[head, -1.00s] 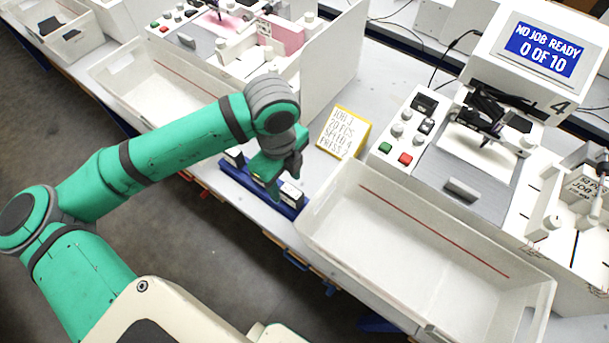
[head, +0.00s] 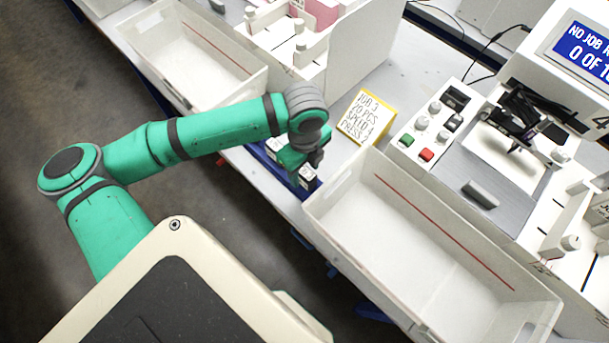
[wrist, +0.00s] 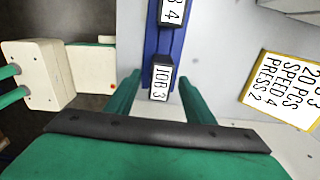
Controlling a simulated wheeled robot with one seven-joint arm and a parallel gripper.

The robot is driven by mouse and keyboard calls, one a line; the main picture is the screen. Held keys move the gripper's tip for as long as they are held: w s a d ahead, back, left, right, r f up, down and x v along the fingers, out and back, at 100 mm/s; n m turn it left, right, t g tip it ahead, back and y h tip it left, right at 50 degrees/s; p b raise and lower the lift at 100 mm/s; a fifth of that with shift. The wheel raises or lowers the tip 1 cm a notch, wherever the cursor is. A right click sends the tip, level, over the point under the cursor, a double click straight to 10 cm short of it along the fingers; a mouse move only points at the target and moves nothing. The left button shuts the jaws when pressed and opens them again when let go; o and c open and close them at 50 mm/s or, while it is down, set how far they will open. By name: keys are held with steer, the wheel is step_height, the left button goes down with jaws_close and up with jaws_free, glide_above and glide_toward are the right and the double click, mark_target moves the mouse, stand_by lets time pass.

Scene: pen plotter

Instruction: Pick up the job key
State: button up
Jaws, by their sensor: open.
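A job key (wrist: 161,83) with a dark top and a white label reading JOB 3 stands in a blue rack (wrist: 151,43) in the wrist view. A second key (wrist: 172,11), its label ending in 4, stands farther along the rack, cut off by the frame edge. My gripper (wrist: 159,88) is open, with one green finger on each side of the JOB 3 key and nothing clamped. In the head view my gripper (head: 300,168) points down over the rack; white-labelled keys (head: 308,174) show beside it, their lettering too small to read.
A yellow-edged card (head: 366,117) reading JOB 3, 20 PCS, SPEED 4, PRESS 2 stands right of the rack. A white bin (head: 430,240) lies close at the right. The plotter (head: 480,190) with buttons stands beyond; its screen (head: 585,50) is partly cut off.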

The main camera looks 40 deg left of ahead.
steer(key=shift+f, duration=1.1)
steer(key=c, duration=1.1)
steer(key=shift+r, duration=0.15)
